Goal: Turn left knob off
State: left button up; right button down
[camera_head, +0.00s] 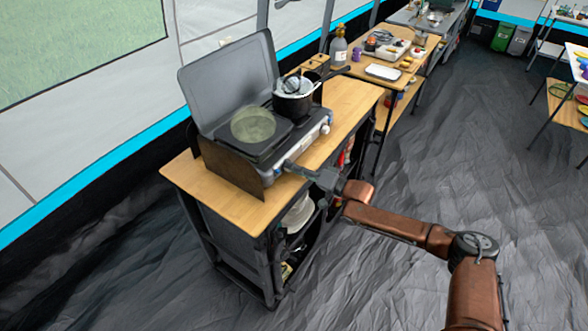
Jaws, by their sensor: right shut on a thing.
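A camping stove (262,150) with its grey lid raised stands on a wooden-topped cabinet (223,190). A translucent yellow-green disc (253,124) covers the left burner area. My right gripper (290,165) reaches in from the right and its fingertips are at the left end of the stove's front panel. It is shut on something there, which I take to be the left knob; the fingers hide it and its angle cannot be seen. A knob (325,129) shows at the right end of the panel. My left gripper is not in view.
A dark pot (293,97) with a handle sits on the right side of the stove. Bare wood lies in front of and right of the stove. A second table (383,73) behind holds a bottle (338,47) and trays. Open floor lies to the right.

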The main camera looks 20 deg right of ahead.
jog(key=shift+d, duration=0.1)
jog(key=c, duration=1.9)
grip_release()
jog(key=v, duration=1.2)
